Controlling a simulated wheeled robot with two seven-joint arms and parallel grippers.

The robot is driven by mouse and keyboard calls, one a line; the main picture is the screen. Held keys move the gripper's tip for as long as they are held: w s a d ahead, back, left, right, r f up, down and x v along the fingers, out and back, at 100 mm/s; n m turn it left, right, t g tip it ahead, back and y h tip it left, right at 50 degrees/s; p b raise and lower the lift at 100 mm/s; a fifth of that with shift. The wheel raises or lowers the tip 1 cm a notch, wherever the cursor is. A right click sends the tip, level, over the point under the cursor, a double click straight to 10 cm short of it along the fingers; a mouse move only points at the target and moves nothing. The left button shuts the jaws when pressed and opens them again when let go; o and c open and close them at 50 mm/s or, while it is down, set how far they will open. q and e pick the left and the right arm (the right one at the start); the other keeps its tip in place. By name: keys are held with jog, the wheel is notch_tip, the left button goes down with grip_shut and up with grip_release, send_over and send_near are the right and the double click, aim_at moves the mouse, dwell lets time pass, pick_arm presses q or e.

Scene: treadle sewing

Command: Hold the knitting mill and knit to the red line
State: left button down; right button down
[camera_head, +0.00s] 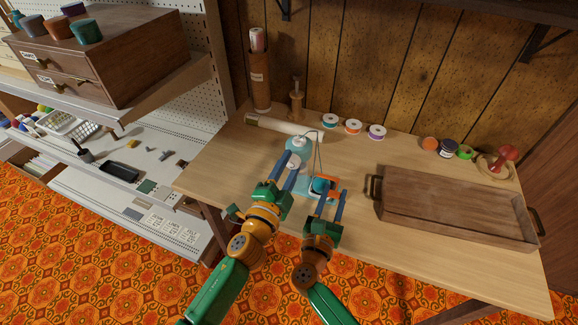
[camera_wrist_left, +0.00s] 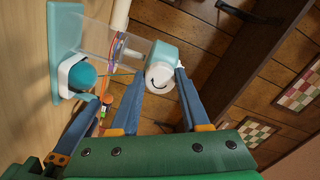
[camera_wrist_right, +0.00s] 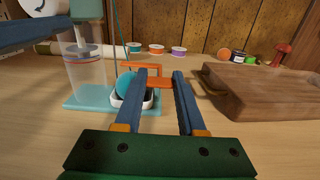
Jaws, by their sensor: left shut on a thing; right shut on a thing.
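The knitting mill (camera_head: 300,147) stands on the table on a teal base (camera_wrist_right: 85,103), with a teal-and-white head (camera_wrist_left: 161,64) above a clear cylinder (camera_wrist_right: 86,80). Coloured bands, reddish and blue-purple, show at the cylinder; I cannot tell how far any knitting reaches. My left gripper (camera_head: 289,168) is shut on the head, its fingers on either side in the left wrist view. My right gripper (camera_head: 332,195) is shut on the orange crank (camera_wrist_right: 160,80) beside the mill. A teal yarn ball (camera_wrist_right: 127,85) sits in a white cup by the cylinder, with yarn rising from it.
A wooden tray (camera_head: 455,205) with dark handles is close to the right of my right gripper. Several ribbon spools (camera_head: 353,126) and jars stand along the back. A pale roll (camera_head: 285,125) lies behind the mill. Shelves (camera_head: 140,90) are at the left.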

pick_arm(q)
jog(key=shift+m, duration=1.9)
jog(key=shift+c, duration=1.9)
grip_release()
jog(key=v, duration=1.2)
jog(key=shift+a+r, duration=0.1)
